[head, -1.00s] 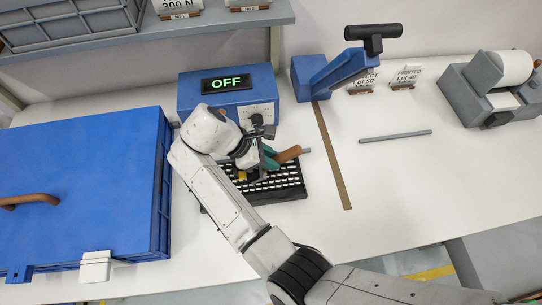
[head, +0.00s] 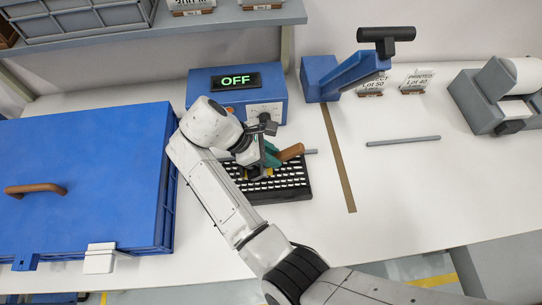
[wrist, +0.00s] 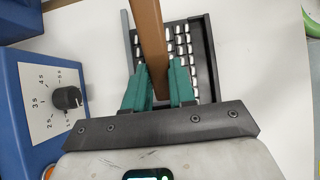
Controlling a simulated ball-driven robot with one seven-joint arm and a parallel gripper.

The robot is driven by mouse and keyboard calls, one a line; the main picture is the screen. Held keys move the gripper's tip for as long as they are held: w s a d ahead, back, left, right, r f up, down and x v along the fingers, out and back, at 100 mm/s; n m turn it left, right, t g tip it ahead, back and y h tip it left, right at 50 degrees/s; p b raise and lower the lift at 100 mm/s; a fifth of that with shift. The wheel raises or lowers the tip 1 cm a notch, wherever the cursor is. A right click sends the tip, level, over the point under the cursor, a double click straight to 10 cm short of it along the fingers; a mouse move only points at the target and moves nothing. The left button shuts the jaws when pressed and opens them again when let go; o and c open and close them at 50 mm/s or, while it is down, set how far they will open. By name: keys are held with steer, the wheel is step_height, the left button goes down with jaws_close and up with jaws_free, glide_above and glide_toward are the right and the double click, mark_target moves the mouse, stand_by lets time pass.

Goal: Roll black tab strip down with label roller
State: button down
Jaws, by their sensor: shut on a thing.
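My gripper (head: 270,157) has green fingers shut on a brown handle (head: 291,152), which I take to be the label roller's. In the wrist view the handle (wrist: 152,35) stands between the two fingertips (wrist: 160,82) and runs up out of the picture. The roller's working end is hidden. I cannot make out the black tab strip. A small yellow part shows beside the fingers.
A blue box (head: 200,92) reading OFF, with a dial, stands just behind the keyboard. A large blue case (head: 80,170) is to the left. A blue stand (head: 322,80), a brown strip (head: 338,160) and a grey rod (head: 403,141) lie right. The front right table is clear.

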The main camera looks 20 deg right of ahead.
steer(key=shift+r, duration=3.35)
